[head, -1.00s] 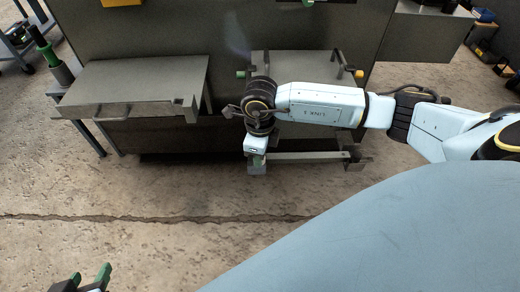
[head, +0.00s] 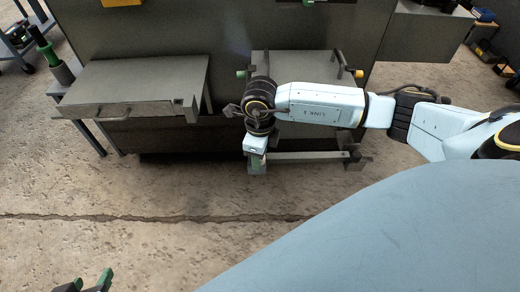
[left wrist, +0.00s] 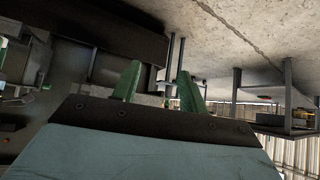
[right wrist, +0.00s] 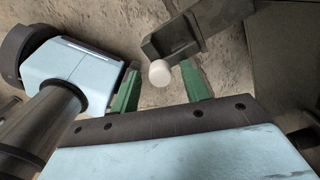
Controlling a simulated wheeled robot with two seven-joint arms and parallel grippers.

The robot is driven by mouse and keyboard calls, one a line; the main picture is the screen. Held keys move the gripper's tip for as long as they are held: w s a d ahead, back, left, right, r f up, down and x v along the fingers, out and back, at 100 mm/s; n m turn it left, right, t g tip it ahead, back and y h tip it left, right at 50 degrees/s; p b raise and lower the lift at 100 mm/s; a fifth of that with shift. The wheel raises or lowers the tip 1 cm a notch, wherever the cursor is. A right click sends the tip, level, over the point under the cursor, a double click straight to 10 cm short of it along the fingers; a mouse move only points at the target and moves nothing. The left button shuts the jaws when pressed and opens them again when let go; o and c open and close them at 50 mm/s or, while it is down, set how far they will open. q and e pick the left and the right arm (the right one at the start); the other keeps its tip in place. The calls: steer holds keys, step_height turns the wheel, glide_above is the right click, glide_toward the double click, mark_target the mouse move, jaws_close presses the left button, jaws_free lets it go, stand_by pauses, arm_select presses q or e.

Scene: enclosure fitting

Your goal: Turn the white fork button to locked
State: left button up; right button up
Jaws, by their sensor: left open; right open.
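The white fork button (right wrist: 160,73) shows in the right wrist view as a round white knob at the end of a dark grey block (right wrist: 172,38). My right gripper (right wrist: 160,84) is open, its green fingers on either side of the knob with gaps showing; I cannot tell how deep the knob sits between them. In the head view the button is hidden by my right wrist. My left gripper (head: 92,283) is open and empty at the bottom left of the head view, far from the button. Its green fingers also show in the left wrist view (left wrist: 160,82).
A grey enclosure (head: 230,30) stands at the back. A grey flat panel with a handle (head: 140,85) juts out at left, and another panel (head: 300,62) lies behind my right arm. A low grey bar (head: 310,156) extends near my right gripper. Cracked concrete floor (head: 180,240) in front is clear.

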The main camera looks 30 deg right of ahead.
steer(key=shift+r, duration=0.2)
arm_select(q)
steer(key=s+a+f+g+y+p, duration=0.25)
steer(key=s+f+g, duration=0.2)
steer(key=s, duration=0.35)
arm_select(e)
step_height(320, 180, up, 6)
steer(key=shift+f, duration=0.1)
arm_select(q)
steer(key=shift+g+h, duration=0.25)
steer(key=shift+g, duration=0.3)
steer(key=f, duration=0.1)
steer(key=w+a+f+p, duration=0.1)
steer(key=f, duration=0.1)
steer(key=a+f+p, duration=0.1)
steer(key=f, duration=0.1)
steer(key=shift+w+a+f, duration=0.15)
steer(key=shift+w, duration=0.1)
arm_select(e)
step_height(320, 180, up, 7)
